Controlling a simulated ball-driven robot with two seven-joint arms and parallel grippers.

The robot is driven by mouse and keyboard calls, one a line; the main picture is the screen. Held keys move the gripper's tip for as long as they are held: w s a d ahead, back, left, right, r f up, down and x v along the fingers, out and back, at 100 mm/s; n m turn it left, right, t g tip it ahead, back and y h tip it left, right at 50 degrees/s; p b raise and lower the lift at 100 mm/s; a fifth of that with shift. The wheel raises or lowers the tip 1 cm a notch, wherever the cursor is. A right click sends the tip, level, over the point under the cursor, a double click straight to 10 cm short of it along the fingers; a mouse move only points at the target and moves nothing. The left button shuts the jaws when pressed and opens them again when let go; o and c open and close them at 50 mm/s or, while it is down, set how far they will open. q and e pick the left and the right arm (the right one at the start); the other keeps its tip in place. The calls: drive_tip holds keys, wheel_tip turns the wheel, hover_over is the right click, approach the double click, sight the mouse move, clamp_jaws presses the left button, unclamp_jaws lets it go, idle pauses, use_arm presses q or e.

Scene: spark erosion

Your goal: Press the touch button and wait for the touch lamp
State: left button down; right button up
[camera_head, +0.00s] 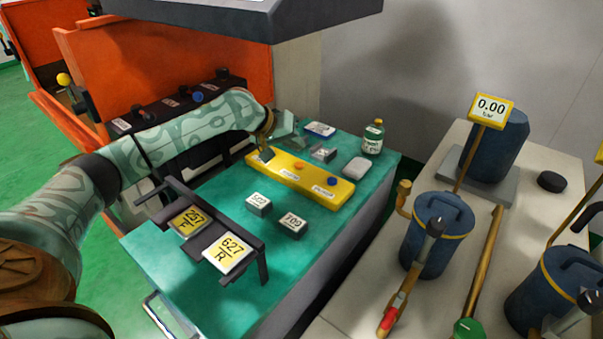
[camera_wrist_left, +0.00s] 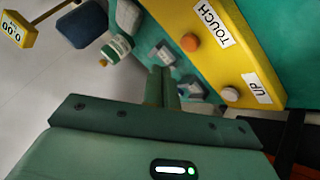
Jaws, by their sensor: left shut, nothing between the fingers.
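The yellow button panel (camera_head: 341,194) lies on the green bench top. The touch button is an orange dome (camera_head: 298,166) on it. In the left wrist view the orange touch button (camera_wrist_left: 189,42) sits beside the TOUCH label (camera_wrist_left: 212,24), with a pale button (camera_wrist_left: 230,94) by the UP label. A blue dome (camera_head: 331,181) stands farther right on the panel. My left gripper (camera_head: 267,154) is shut and empty at the panel's left end, apart from the touch button. Its closed fingers (camera_wrist_left: 162,88) show in the left wrist view. I cannot identify a touch lamp. My right gripper is out of view.
Two small labelled blocks (camera_head: 292,225) and a dark rack (camera_head: 262,262) with yellow-and-white tags stand in front of the panel. A green bottle (camera_head: 373,139) stands behind it. A dark machine head (camera_head: 270,15) overhangs the back. A side table (camera_head: 345,310) with blue canisters is at right.

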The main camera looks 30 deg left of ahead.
sight(295, 167)
use_arm(q)
drive_tip(key=shift+f, duration=1.55)
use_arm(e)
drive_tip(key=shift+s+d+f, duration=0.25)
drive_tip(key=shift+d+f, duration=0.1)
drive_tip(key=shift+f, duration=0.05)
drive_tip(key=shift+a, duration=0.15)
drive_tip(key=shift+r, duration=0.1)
use_arm(q)
drive_tip(key=shift+f+p, duration=0.25)
drive_tip(key=shift+p, duration=0.25)
drive_tip(key=shift+f, duration=0.15)
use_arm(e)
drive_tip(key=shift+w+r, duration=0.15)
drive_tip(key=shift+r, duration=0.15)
